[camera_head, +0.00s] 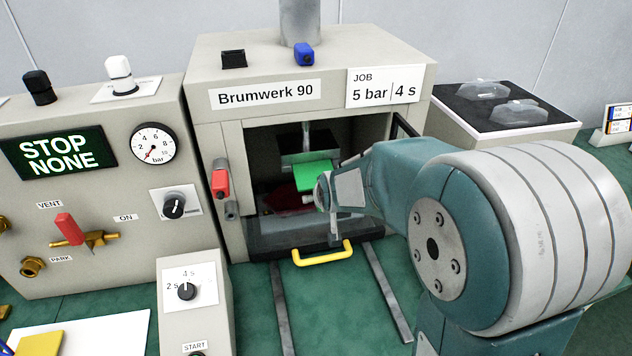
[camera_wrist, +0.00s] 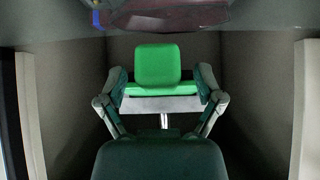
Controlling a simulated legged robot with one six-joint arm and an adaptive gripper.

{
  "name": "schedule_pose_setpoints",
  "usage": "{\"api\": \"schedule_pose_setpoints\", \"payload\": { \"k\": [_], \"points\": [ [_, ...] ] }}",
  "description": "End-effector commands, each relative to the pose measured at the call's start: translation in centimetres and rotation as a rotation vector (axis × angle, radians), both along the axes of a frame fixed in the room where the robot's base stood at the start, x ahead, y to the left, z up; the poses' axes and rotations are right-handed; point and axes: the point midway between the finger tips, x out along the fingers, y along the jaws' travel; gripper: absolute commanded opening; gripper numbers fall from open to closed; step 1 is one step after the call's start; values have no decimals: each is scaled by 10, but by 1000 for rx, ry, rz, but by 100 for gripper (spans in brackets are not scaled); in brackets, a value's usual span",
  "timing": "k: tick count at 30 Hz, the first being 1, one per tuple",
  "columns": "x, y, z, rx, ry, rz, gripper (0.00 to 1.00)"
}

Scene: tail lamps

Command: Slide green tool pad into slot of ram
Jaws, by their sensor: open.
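The green tool pad (camera_head: 316,176) is inside the press opening, just under the grey ram block (camera_head: 308,154). In the wrist view the green pad (camera_wrist: 158,65) stands between the two fingertips of my gripper (camera_wrist: 161,84), with a pale plate along its edge. The fingers are open, with one on either side of the pad; any contact is unclear. In the head view my gripper (camera_head: 324,191) reaches into the opening from the right, partly hidden by my arm. The ram's slot, and how far the pad sits in it, cannot be seen clearly.
A dark red lamp part (camera_head: 283,197) lies below the pad inside the press (camera_head: 212,120). The side walls are close around my gripper. A yellow handle (camera_head: 322,255) is at the front. The control panel (camera_head: 110,230) stands left; clear covers (camera_head: 515,112) lie on a box at right.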

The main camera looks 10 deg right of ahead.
Motion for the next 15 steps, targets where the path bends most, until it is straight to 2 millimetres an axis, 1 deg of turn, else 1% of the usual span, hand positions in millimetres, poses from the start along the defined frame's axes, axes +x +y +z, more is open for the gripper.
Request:
{"api": "schedule_pose_setpoints", "payload": {
  "k": [2, 3, 5, 6, 8, 9, 15],
  "points": [
    [0, 0, 0, 0, 0, 0, 86],
    [0, 0, 0, 0, 0, 0, 77],
    [0, 0, 0, 0, 0, 0, 50],
    [0, 0, 0, 0, 0, 0, 32],
    [0, 0, 0, 0, 0, 0, 6],
    [0, 0, 0, 0, 0, 0, 0],
    [0, 0, 1, 0, -2, 0, 0]
  ]
}}
